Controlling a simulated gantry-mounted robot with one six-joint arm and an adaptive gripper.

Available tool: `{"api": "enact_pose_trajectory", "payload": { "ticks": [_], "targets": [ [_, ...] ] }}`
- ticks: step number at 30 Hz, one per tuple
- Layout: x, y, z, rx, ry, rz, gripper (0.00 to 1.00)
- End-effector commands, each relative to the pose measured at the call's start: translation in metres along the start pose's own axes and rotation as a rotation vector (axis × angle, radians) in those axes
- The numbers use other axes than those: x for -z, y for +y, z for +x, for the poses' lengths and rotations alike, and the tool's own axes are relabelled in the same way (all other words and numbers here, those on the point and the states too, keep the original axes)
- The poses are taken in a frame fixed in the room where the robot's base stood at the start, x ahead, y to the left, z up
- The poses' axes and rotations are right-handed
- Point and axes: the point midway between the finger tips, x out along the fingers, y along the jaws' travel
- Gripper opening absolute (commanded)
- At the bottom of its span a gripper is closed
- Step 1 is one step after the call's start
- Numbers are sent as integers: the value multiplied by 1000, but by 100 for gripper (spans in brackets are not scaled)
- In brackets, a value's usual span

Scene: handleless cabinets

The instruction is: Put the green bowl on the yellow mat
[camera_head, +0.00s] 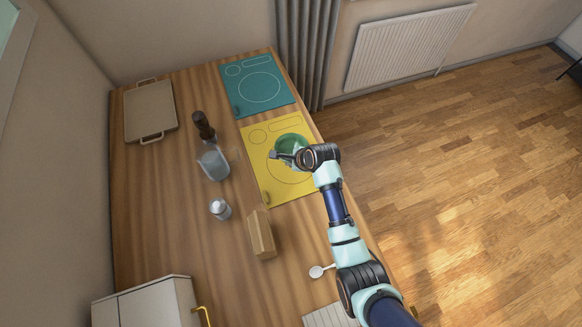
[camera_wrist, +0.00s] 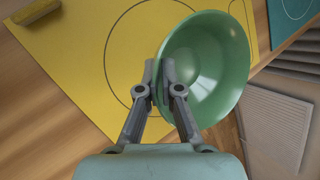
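The green bowl (camera_head: 290,141) is over the far right part of the yellow mat (camera_head: 263,172), partly hidden by my gripper (camera_head: 277,154). In the wrist view the green bowl (camera_wrist: 212,65) is tilted, with its hollow inside showing. My gripper (camera_wrist: 160,75) has its two fingertips close together at the bowl's near rim, one inside and one outside, so it is shut on the rim. The yellow mat (camera_wrist: 85,50) lies behind the bowl in that view. I cannot tell whether the bowl touches the mat.
A teal mat (camera_head: 258,87) lies beyond the yellow one. A glass pitcher (camera_head: 213,163), a dark-topped bottle (camera_head: 203,125), a shaker (camera_head: 220,209) and a wooden block (camera_head: 262,234) stand to the left and nearer. A tray (camera_head: 150,110) lies at the far left.

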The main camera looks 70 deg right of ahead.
Motion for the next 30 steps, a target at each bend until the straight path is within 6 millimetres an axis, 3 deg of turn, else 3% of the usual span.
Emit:
{"api": "enact_pose_trajectory", "payload": {
  "ticks": [7, 17, 23, 30],
  "targets": [
    [14, 16, 34, -2, 0, 1, 0],
    [15, 17, 36, 0, 0, 0, 0],
    [16, 18, 37, -1, 1, 0, 31],
    [15, 17, 37, -1, 1, 0, 31]
  ]
}}
